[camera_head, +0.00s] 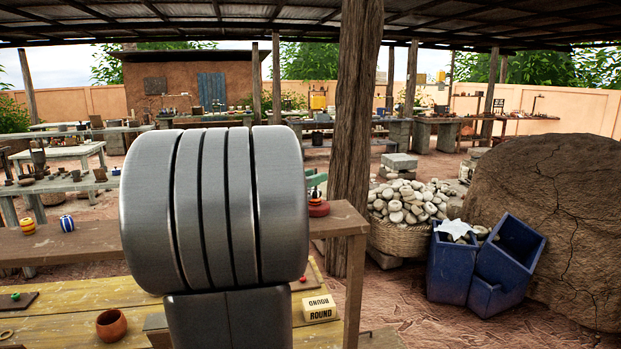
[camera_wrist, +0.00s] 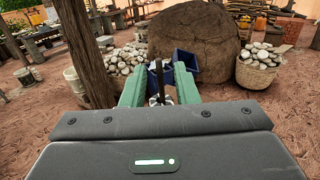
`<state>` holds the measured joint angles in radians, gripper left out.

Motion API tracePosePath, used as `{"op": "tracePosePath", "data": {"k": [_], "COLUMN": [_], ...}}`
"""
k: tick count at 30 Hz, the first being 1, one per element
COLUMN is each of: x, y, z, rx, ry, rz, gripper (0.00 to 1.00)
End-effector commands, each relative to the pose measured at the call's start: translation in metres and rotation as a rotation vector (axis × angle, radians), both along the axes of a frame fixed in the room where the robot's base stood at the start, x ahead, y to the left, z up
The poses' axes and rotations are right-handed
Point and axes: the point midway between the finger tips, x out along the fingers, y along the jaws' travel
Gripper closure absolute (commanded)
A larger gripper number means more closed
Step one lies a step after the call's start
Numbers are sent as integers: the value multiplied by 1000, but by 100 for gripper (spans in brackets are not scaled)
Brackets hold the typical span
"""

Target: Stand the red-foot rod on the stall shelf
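The stall shelf (camera_head: 343,219) is a brown wooden board running across the head view, partly hidden by my arm. At its right end a round red foot (camera_head: 318,208) shows at the board's top, below a green finger of my gripper (camera_wrist: 160,78). In the wrist view a thin dark rod (camera_wrist: 158,72) stands upright between the two green fingers. Gaps show on both sides of the rod, so my gripper looks open around it. The rod's lower end is hidden in that view. Whether the foot bears fully on the board is hard to tell.
A yellow-striped pot (camera_head: 28,225) and a blue-striped pot (camera_head: 67,223) stand on the shelf's left part. A wooden post (camera_head: 354,130) rises behind; blue crates (camera_head: 507,265) stand right.

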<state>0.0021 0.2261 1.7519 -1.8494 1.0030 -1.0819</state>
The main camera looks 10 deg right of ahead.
Motion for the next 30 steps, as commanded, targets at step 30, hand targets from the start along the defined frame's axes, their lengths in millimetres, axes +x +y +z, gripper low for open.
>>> {"op": "tracePosePath", "data": {"k": [30], "x": [-68], "y": [96], "z": [3], "rx": [0], "ry": [0], "rz": [2], "gripper": [73]}}
